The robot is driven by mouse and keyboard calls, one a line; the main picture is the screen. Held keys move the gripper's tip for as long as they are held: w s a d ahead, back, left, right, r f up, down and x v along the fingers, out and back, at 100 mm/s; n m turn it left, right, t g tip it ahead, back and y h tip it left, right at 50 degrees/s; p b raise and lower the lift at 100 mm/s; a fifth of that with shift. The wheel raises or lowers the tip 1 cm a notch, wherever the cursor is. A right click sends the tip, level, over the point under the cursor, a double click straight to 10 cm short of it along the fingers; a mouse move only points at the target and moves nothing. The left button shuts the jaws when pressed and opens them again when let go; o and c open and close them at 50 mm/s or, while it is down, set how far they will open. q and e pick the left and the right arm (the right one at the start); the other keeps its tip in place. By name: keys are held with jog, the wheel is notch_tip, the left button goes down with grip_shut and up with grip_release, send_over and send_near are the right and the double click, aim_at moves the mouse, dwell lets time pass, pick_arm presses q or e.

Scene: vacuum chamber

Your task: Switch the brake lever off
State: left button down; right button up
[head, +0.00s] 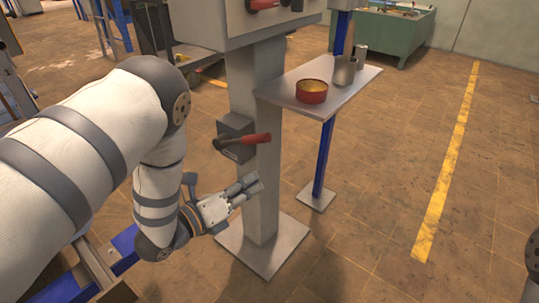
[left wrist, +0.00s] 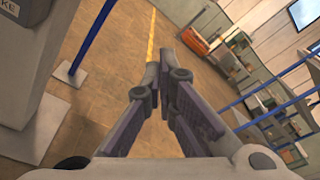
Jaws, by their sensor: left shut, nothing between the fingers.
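The brake lever (head: 250,139) has a red grip and a dark arm. It is mounted on a dark box (head: 234,128) on the grey pillar, and its grip points to the right, nearly level. My left gripper (head: 257,183) is below the lever, in front of the pillar, apart from the grip. It is shut and empty; in the left wrist view its fingertips (left wrist: 160,72) meet. The lever's grip does not show in the left wrist view, where part of a label ending in "KE" shows at the top left. My right gripper is out of view.
The grey pillar (head: 260,195) stands on a square foot plate. A small shelf (head: 325,92) on a blue post holds a red round tin (head: 312,91) and metal cups. A control box (head: 235,28) with another red handle sits above. Floor to the right is clear.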

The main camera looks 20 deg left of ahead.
pick_arm(q)
jog(key=w+d+r, duration=0.1)
jog(key=w, duration=0.8)
jog(key=shift+d+r, duration=0.25)
jog(key=shift+r, duration=0.15)
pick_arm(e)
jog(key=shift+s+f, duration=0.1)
pick_arm(q)
jog(key=shift+w+r, duration=0.1)
jog(key=shift+w, duration=0.05)
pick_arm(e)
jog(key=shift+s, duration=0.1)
